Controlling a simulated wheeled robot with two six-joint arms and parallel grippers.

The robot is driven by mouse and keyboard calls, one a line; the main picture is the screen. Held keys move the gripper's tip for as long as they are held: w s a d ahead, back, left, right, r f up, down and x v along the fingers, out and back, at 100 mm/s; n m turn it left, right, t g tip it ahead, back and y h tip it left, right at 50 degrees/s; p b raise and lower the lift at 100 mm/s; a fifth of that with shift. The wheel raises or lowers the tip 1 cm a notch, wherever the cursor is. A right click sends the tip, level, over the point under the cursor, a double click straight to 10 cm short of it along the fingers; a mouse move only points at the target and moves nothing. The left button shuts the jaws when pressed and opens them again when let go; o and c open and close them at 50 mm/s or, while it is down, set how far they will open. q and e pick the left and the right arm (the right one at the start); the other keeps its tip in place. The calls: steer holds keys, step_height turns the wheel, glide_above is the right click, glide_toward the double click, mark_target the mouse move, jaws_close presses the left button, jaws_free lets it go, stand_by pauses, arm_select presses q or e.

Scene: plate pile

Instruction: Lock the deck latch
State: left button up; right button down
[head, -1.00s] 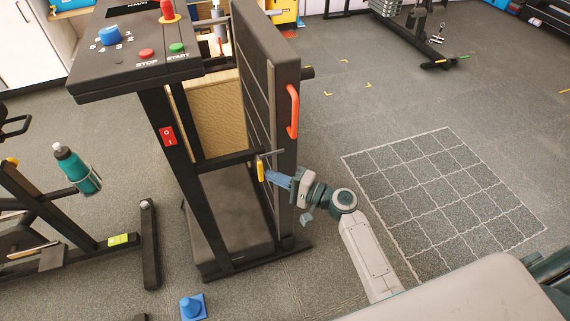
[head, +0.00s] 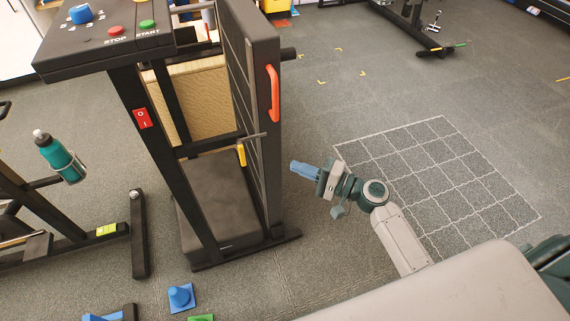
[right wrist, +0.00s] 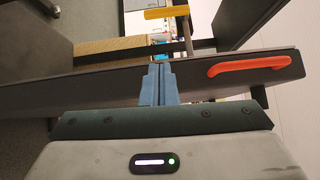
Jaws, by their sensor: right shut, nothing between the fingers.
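The treadmill's deck (head: 262,90) stands folded upright against its frame, with an orange-red grab handle (head: 273,94) on its edge. The latch, a yellow handle (head: 242,155) on a thin metal pin (head: 252,137), sits at the frame's crossbar beside the deck and points downward in the head view. In the right wrist view the yellow handle (right wrist: 170,13) lies beyond the deck edge. My right gripper (head: 293,167) is shut and empty, to the right of the deck and apart from the latch. My left gripper is not in view.
The console (head: 105,45) with its buttons tops the frame, which has a red power switch (head: 142,118). An exercise bike with a teal bottle (head: 62,157) stands at left. The white-lined grid (head: 440,180) at right is clear.

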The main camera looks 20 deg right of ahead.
steer(key=shift+v, duration=0.8)
